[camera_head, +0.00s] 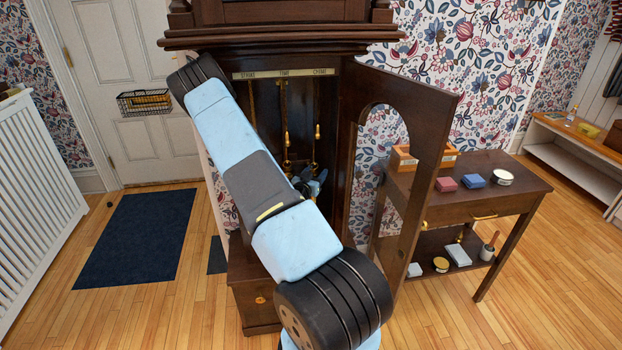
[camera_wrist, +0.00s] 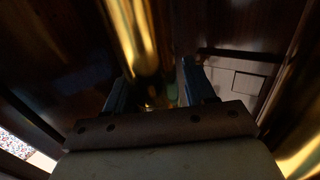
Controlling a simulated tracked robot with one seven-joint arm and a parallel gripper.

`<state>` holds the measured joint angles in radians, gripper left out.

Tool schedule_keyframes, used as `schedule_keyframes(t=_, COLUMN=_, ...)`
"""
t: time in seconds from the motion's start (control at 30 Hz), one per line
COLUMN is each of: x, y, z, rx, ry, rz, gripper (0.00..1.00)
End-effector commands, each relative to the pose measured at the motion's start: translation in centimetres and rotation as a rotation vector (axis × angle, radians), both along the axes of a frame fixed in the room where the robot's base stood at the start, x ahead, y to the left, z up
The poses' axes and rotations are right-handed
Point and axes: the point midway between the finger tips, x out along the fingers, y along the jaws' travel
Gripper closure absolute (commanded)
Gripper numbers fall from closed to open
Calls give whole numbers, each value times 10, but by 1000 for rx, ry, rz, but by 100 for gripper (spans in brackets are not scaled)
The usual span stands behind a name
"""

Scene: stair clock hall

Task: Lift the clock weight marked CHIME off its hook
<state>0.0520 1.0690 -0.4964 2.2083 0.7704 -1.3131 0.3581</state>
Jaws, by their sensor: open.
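The tall clock case (camera_head: 261,292) stands with its dark door (camera_head: 425,150) swung open to the right. Inside its top, a strip reads STRIKE, TIME and CHIME (camera_head: 320,72). A brass fitting (camera_head: 317,132) hangs below CHIME; the weights lower down are mostly hidden by my arm. My gripper (camera_head: 309,183) is inside the case, its blue fingers open. In the wrist view, a shiny brass cylinder (camera_wrist: 133,35) stands ahead, between or just beyond the fingertips (camera_wrist: 155,85). I cannot read a mark on it or tell whether the fingers touch it.
Another brass surface (camera_wrist: 303,150) is close at the right edge of the wrist view. The dark case walls are near on both sides. A wooden side table (camera_head: 525,183) with small boxes and tins stands right of the open door. Wood floor and a dark blue mat (camera_head: 137,238) lie left.

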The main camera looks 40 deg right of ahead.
Motion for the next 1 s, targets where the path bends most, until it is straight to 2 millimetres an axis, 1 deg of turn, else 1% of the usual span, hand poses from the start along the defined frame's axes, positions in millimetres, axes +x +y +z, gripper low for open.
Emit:
schedule_keyframes(t=0.27, x=1, y=-1, z=0, rx=0, ry=0, rz=0, gripper=46)
schedule_keyframes(t=0.37, x=1, y=-1, z=0, rx=0, ry=0, rz=0, gripper=53)
schedule_keyframes(t=0.83, x=1, y=0, z=0, rx=0, ry=0, rz=2, gripper=98)
schedule_keyframes(t=0.87, x=1, y=0, z=0, rx=0, ry=0, rz=3, gripper=100)
schedule_keyframes(t=1.0, x=2, y=0, z=0, rx=0, ry=0, rz=3, gripper=100)
